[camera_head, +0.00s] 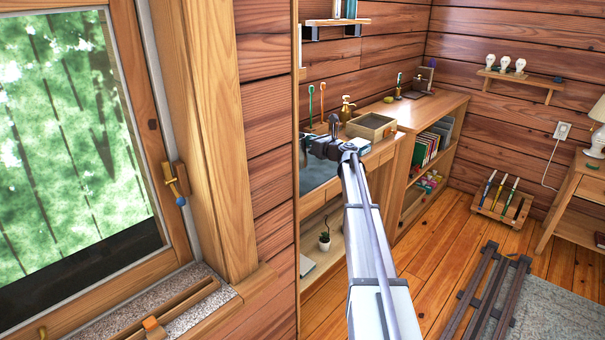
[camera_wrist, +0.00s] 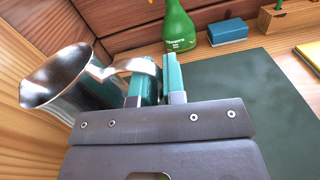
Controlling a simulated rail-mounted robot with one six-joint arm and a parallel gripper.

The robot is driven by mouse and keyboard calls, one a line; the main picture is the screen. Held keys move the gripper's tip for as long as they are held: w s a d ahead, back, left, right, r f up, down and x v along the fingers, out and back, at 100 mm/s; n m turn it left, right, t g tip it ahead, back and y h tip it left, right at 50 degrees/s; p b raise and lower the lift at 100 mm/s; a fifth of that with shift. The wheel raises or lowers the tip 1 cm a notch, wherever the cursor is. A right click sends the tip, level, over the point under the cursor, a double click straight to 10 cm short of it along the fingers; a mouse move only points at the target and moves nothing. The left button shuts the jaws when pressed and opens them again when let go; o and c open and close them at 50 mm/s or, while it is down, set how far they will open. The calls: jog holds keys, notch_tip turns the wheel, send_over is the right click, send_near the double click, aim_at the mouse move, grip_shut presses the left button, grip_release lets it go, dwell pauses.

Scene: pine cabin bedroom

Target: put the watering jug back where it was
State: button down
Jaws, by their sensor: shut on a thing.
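The watering jug (camera_wrist: 62,78) is a shiny metal vessel with a wide flared mouth. It is at the left of the wrist view. My gripper (camera_wrist: 154,80) is shut on its curved handle, with the teal fingertips on either side of the metal. In the head view my gripper (camera_head: 333,128) is over the desk by the wood wall, at the end of my outstretched arm. I cannot make out the jug there. Whether its base touches the surface below cannot be told.
In the wrist view a green bottle (camera_wrist: 180,28) and a blue block (camera_wrist: 228,32) stand beyond my fingers, with a clear dark green mat (camera_wrist: 245,95) at right. In the head view a wooden box (camera_head: 371,126) and an amber pump bottle (camera_head: 347,108) are close to my gripper.

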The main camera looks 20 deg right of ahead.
notch_tip(320, 180, down, 7)
jog(key=b, duration=0.4)
jog(key=shift+r+b, duration=0.15)
jog(key=shift+b, duration=0.25)
jog(key=shift+r, duration=0.3)
jog(key=shift+f, duration=0.3)
jog(key=c, duration=1.2)
grip_release()
jog(key=shift+r, duration=0.1)
jog(key=shift+r, duration=0.1)
jog(key=shift+s+r+p, duration=0.15)
jog(key=shift+p, duration=0.15)
jog(key=v, duration=1.1)
jog(key=shift+s, duration=0.4)
